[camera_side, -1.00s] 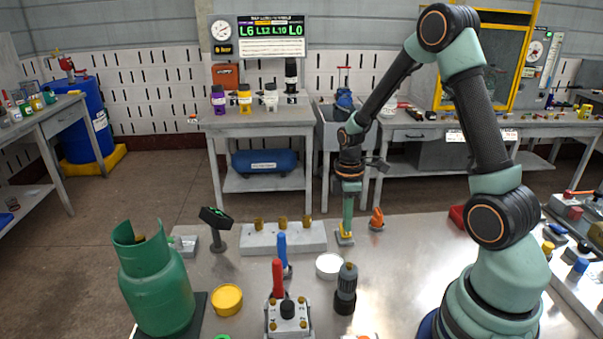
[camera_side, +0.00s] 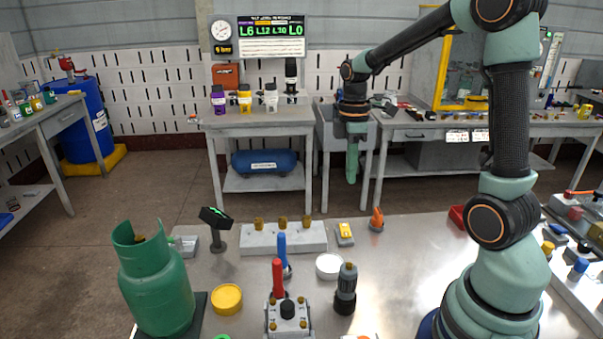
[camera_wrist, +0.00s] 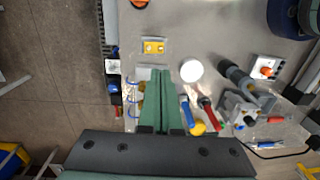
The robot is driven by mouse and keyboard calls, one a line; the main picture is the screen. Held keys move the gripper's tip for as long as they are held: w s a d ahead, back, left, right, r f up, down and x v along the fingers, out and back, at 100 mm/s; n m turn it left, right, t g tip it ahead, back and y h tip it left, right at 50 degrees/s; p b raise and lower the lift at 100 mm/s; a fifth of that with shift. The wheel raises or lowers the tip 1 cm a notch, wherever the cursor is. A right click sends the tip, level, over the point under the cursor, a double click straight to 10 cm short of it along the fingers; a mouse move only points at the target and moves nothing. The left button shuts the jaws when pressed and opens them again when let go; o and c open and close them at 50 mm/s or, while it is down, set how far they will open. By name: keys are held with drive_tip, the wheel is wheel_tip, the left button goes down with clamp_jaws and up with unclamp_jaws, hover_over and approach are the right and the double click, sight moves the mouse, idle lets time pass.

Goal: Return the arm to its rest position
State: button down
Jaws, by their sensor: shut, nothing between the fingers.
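My gripper (camera_side: 352,168) hangs pointing down in the side view, above the far edge of the metal table (camera_side: 410,260). It is shut and empty. In the wrist view its green fingers (camera_wrist: 159,100) lie together, with no object between them. The yellow-topped block (camera_side: 345,234) sits on the table below my gripper, clear of it. It also shows in the wrist view (camera_wrist: 153,47), just beyond the fingertips.
A grey block with brass pegs (camera_side: 283,238) stands left of the yellow-topped block, an orange piece (camera_side: 377,220) right of it. Nearer are a white disc (camera_side: 329,266), blue and red handles, a dark cylinder (camera_side: 346,290), a yellow lid (camera_side: 227,299) and a green gas bottle (camera_side: 157,285).

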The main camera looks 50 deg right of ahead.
drive_tip(key=s+a+r+m+t, duration=0.2)
drive_tip(key=a+r+m+t, duration=0.1)
drive_tip(key=a, duration=0.4)
drive_tip(key=s+a+r+m+t, duration=0.3)
drive_tip(key=a+r+m, duration=0.1)
drive_tip(key=a+m, duration=0.2)
drive_tip(key=shift+s+a+r, duration=0.35)
drive_tip(key=shift+a, duration=0.05)
